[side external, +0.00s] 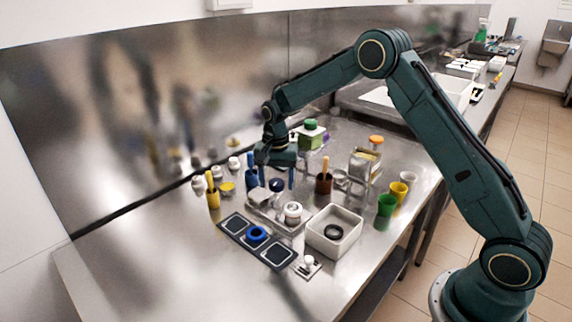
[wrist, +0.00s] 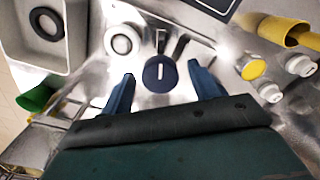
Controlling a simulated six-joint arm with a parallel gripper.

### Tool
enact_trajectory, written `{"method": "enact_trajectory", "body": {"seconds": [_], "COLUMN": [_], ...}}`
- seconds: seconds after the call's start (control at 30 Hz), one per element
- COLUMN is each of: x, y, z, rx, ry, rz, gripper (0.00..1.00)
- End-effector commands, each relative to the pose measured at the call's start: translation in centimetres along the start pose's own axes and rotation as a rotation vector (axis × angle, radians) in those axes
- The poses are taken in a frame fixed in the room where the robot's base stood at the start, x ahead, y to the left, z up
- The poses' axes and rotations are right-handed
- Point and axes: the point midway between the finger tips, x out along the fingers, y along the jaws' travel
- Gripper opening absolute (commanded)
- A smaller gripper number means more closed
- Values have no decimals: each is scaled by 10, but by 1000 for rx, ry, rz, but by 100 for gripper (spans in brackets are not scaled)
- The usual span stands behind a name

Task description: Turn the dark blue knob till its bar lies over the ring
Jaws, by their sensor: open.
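The dark blue knob (wrist: 160,74) shows in the wrist view with a short pale bar on its top, pointing roughly up the picture. It also shows in the side view (side external: 277,185), on a small metal panel. My gripper (wrist: 160,71) is open, one blue finger on each side of the knob with visible gaps. In the side view my gripper (side external: 271,180) points down over the panel. Small dark marks lie just beyond the knob in the wrist view. I cannot make out which mark near the knob is the ring.
A white round part (side external: 292,212) sits beside the knob. A white bin (side external: 334,246) holds a black ring (side external: 333,232). A dark tray (side external: 233,225) carries a blue ring (side external: 257,234). Green (side external: 386,207) and yellow (side external: 399,191) cups stand right; a yellow holder (side external: 213,200) stands left.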

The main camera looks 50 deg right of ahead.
Motion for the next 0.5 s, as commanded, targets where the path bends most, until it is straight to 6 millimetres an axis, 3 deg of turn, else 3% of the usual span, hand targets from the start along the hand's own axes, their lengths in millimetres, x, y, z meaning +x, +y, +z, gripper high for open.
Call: {"method": "enact_trajectory", "body": {"seconds": [0.17,0.4,0.5], "x": [0,0,0], "y": [0,0,0], "z": [0,0,0], "rx": [0,0,-1], "ry": [0,0,0], "rz": [0,0,0], "gripper": [61,17,17]}}
